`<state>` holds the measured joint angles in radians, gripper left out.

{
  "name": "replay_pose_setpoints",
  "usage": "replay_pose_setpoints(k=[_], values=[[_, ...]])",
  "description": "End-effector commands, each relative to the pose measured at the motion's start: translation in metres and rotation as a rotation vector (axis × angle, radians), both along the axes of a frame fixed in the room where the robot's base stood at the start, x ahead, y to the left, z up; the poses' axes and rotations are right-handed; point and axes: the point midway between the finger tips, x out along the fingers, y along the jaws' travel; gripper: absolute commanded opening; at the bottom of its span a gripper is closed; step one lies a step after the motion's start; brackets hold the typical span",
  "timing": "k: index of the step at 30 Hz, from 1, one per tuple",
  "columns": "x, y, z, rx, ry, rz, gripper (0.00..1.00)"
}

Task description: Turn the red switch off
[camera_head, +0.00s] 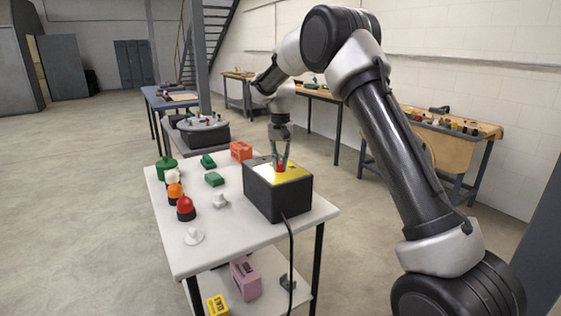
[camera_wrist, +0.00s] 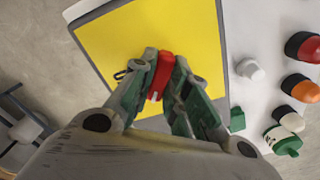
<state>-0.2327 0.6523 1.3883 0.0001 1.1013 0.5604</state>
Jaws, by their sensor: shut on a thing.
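The red switch (camera_wrist: 160,75) stands on the yellow top (camera_wrist: 110,45) of a black box. In the head view the black box (camera_head: 278,196) sits at the right side of the white table, and a bit of the red switch (camera_head: 280,167) shows between the fingers. My gripper (camera_wrist: 160,72) reaches down from above and is shut on the red switch, with a finger on each side of it. In the head view my gripper (camera_head: 280,163) hides most of the switch. Which way the switch is set cannot be told.
A black cable (camera_head: 290,245) hangs from the box's front. A lower shelf holds a pink block (camera_head: 245,278).

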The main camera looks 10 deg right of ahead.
Motion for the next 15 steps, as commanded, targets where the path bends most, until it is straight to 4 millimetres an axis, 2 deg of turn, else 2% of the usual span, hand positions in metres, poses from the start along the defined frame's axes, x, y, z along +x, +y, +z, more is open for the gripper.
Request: replay_pose_setpoints(k=[15], values=[[0.0005,0.0002,0.0008,0.0,-0.002,0.464,0.0]])
